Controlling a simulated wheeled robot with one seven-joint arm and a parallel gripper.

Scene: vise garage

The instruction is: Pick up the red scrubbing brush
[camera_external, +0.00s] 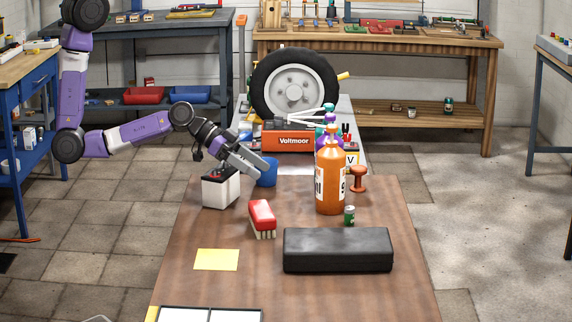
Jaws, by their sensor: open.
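The red scrubbing brush (262,216) lies on the brown wooden table (215,290), near the middle, with its pale bristles facing down at its near end. My gripper (257,172) is open and empty. The exact gap between the fingertips and the blue cup is hard to judge.
A white box (220,190) and a blue cup (267,174) stand behind the brush. An orange bottle (330,178), a small green can (349,215) and a black case (338,250) are to its right. A yellow sheet (216,260) lies front left. The table's front right is bare.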

